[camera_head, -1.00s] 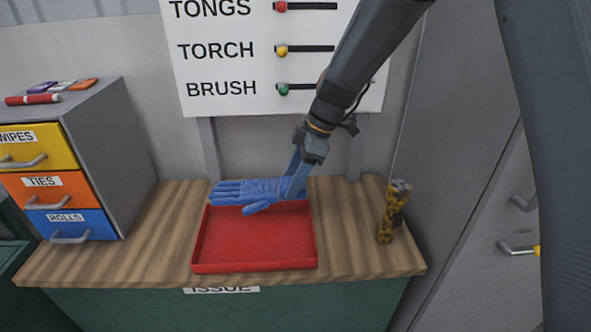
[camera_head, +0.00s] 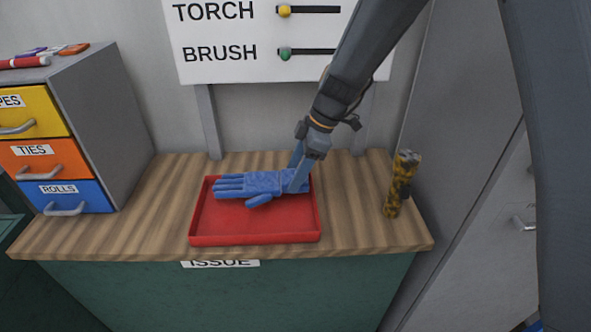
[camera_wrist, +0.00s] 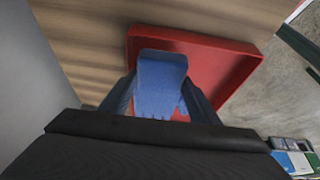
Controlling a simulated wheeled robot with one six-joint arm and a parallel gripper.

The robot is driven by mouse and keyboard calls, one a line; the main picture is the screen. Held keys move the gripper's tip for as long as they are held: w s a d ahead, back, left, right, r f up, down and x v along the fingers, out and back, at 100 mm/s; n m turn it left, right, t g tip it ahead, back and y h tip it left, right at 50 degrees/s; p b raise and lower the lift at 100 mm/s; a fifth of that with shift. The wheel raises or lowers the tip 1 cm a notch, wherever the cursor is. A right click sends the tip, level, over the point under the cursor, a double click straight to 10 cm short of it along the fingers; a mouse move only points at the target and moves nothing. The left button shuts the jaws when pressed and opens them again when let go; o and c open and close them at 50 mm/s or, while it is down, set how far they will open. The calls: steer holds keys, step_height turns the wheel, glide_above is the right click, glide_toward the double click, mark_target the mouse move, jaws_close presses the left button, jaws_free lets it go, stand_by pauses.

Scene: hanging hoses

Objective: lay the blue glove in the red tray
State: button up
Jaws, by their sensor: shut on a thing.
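The blue glove (camera_head: 248,185) is held flat by its cuff, fingers pointing left, over the back part of the red tray (camera_head: 255,222). My gripper (camera_head: 298,186) is shut on the cuff at the tray's back right. In the wrist view the glove (camera_wrist: 160,85) sits between my gripper's fingers (camera_wrist: 160,100), with the red tray (camera_wrist: 215,62) behind it. I cannot tell whether the glove touches the tray floor. The tray is otherwise empty where it shows.
A yellow and black patterned cylinder (camera_head: 402,184) stands on the wooden counter (camera_head: 355,215) to the right. A drawer unit (camera_head: 110,120) stands at the left. Bare counter lies on both sides of the tray.

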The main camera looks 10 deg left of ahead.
steer(key=shift+f+b, duration=0.35)
steer(key=shift+f, duration=0.15)
steer(key=o, duration=1.1)
steer(key=shift+o, duration=0.2)
steer(key=shift+r, duration=0.15)
steer(key=b+v, duration=0.2)
steer(key=v, duration=0.5)
steer(key=shift+d+r, duration=0.15)
steer(key=shift+r, duration=0.1)
